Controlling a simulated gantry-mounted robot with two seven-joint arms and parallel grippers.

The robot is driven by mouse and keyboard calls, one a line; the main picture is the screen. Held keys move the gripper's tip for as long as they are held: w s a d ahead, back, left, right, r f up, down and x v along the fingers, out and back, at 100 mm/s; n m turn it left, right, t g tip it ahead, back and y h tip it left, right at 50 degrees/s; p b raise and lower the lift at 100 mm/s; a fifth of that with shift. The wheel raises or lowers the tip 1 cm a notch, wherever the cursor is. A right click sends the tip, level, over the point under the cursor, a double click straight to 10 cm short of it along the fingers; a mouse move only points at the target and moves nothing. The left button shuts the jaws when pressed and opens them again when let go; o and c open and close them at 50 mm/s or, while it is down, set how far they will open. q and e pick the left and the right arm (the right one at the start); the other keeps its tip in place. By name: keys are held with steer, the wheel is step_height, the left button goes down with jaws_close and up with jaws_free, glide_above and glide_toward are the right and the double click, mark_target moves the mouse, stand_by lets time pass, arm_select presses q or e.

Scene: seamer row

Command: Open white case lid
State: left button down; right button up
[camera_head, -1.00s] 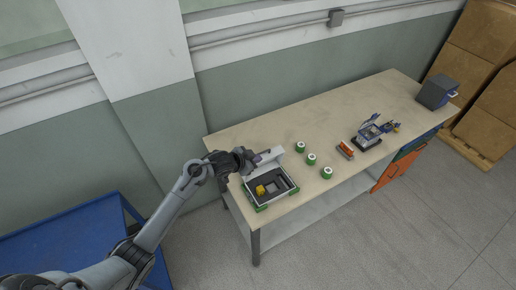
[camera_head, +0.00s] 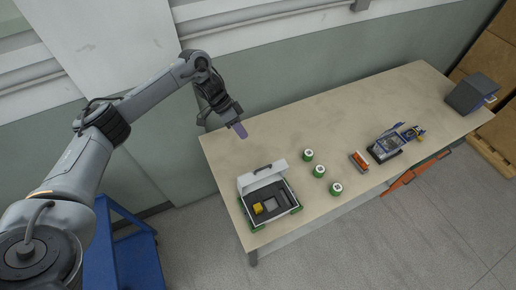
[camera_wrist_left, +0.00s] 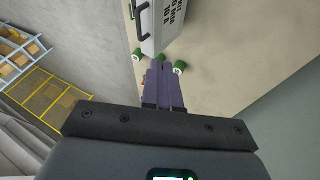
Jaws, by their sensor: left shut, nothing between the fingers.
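The white case (camera_head: 284,208) sits at the near left end of the workbench. Its lid (camera_head: 262,177) stands raised at the back, and the dark insert inside shows, with a yellow item (camera_head: 258,208) in it. My left gripper (camera_head: 242,131) is shut and empty, above the bench behind the case and apart from the lid. In the left wrist view its purple fingers (camera_wrist_left: 165,88) are together, and the lid's outer face with a dark handle (camera_wrist_left: 142,20) and black lettering shows beyond them. My right gripper is not in view.
Three green-and-white cylinders (camera_head: 319,171) stand on the workbench (camera_head: 330,115) right of the case. Further right are an orange item (camera_head: 359,161), a blue-and-grey device (camera_head: 386,146) and a dark blue box (camera_head: 472,94). A blue cart (camera_head: 130,255) stands on the floor at left.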

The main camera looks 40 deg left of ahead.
arm_select(q)
steer(key=p, duration=0.3)
glide_above(262, 176)
steer(key=w+a, duration=0.3)
steer(key=shift+s+f, duration=0.15)
steer(key=shift+f, duration=4.4)
